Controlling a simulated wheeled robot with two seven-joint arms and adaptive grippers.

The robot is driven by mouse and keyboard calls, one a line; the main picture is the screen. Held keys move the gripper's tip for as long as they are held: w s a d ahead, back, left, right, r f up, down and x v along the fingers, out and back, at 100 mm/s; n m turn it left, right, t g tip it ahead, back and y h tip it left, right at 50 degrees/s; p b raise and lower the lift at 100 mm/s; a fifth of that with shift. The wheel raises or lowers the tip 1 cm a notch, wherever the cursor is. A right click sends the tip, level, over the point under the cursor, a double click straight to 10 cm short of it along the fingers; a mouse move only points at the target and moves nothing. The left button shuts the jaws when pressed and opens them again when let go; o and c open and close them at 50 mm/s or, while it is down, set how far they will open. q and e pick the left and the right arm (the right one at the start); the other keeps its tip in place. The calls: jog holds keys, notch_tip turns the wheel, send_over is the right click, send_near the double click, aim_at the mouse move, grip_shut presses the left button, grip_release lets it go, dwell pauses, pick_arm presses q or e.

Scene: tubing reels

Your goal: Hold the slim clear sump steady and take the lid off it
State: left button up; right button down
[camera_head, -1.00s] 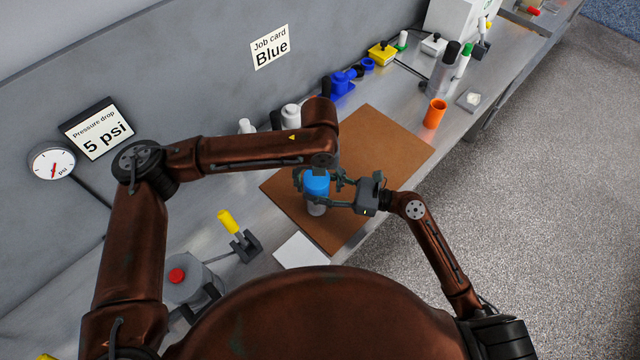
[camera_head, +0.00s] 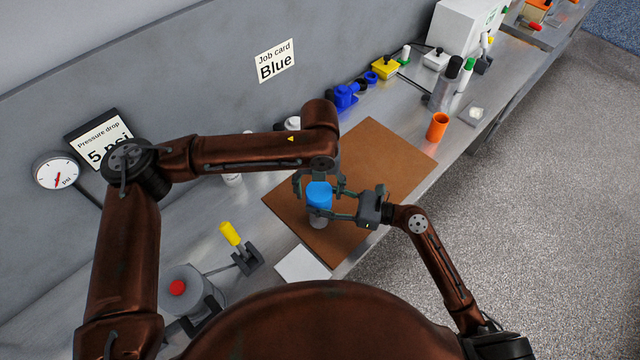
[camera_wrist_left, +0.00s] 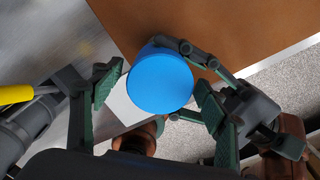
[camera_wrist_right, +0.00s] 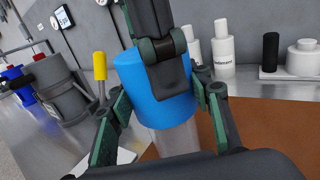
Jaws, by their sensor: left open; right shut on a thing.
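The slim clear sump (camera_head: 319,221) stands upright at the near part of the brown mat, its blue lid (camera_head: 319,196) on top. The right wrist view shows the clear body (camera_wrist_right: 176,140) below the lid (camera_wrist_right: 153,88). My right gripper (camera_head: 340,202) comes in from the right and is shut on the sump; its fingers (camera_wrist_right: 162,105) partly hide the sides. My left gripper (camera_head: 320,184) points down from above, open, with its fingers (camera_wrist_left: 160,92) apart on either side of the round lid (camera_wrist_left: 160,82). The left wrist view looks onto the lid's top and hides the body.
The brown mat (camera_head: 385,150) is clear beyond the grippers. A white card (camera_head: 302,264) lies at its near edge. A yellow-handled tool (camera_head: 230,234) stands to the left. An orange cup (camera_head: 437,126) and a blue fitting (camera_head: 344,96) stand farther back.

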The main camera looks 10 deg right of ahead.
pick_arm(q)
jog(key=shift+f, duration=1.85)
jog(key=shift+c, duration=0.2)
jog(key=c, duration=1.1)
jog(key=o, duration=1.2)
jog(key=shift+r, duration=2.25)
